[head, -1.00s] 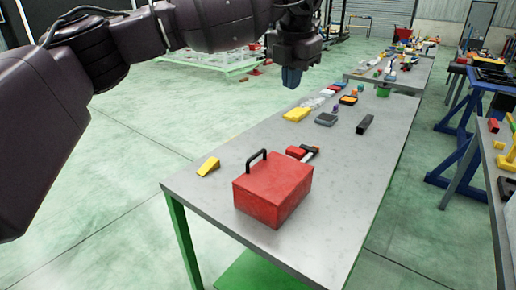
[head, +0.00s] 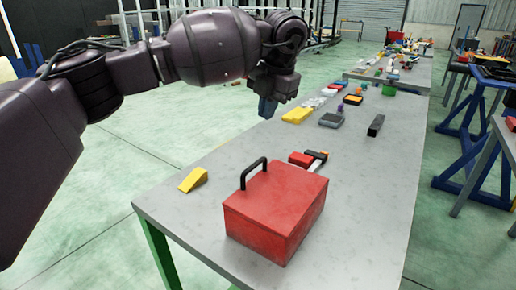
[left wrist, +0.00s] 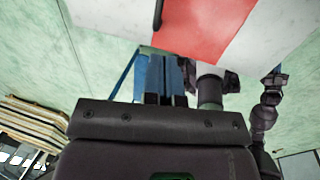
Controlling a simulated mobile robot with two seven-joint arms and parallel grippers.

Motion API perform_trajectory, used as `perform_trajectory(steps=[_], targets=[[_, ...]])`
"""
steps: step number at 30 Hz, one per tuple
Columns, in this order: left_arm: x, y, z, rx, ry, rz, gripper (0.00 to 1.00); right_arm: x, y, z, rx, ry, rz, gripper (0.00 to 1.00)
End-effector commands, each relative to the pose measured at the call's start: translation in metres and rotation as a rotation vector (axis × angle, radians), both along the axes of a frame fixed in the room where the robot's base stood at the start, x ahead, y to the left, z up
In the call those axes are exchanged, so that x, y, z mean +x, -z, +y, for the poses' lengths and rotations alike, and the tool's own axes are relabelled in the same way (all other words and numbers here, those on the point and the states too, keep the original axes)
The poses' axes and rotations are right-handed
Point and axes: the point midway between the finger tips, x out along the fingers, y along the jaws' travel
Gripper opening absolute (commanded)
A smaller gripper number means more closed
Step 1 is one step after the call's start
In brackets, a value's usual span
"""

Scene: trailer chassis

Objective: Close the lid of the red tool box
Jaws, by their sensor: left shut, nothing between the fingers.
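The red tool box (head: 275,210) stands on the near end of the grey table. Its top looks flat and level, with no raised lid showing. A black handle (head: 253,172) stands up at its back left edge. My left gripper (head: 268,108) is shut and empty, in the air behind and above the box, apart from it. In the left wrist view the blue fingers (left wrist: 165,80) are together, with part of the red box (left wrist: 200,25) beyond them at the top. My right gripper is not in view.
The grey table (head: 345,215) runs away to the back. A yellow wedge (head: 193,180) lies left of the box. A red and black clamp (head: 308,159) lies right behind it. Several small items lie farther back. A blue-legged table (head: 465,140) stands at right.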

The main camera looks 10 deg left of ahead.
Motion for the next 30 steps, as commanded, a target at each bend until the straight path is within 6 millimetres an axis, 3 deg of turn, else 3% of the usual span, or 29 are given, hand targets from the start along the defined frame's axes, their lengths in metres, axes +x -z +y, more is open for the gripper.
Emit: perform_trajectory(steps=[5,21,30], targets=[[0.001,0.015,0.004,0.001,0.000,0.002,0.00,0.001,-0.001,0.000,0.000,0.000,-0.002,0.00],[0.010,0.106,0.022,0.000,-0.001,0.003,0.00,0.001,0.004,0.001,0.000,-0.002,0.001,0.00],[0.013,0.132,0.027,-0.001,-0.001,0.000,0.00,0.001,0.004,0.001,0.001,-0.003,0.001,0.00]])
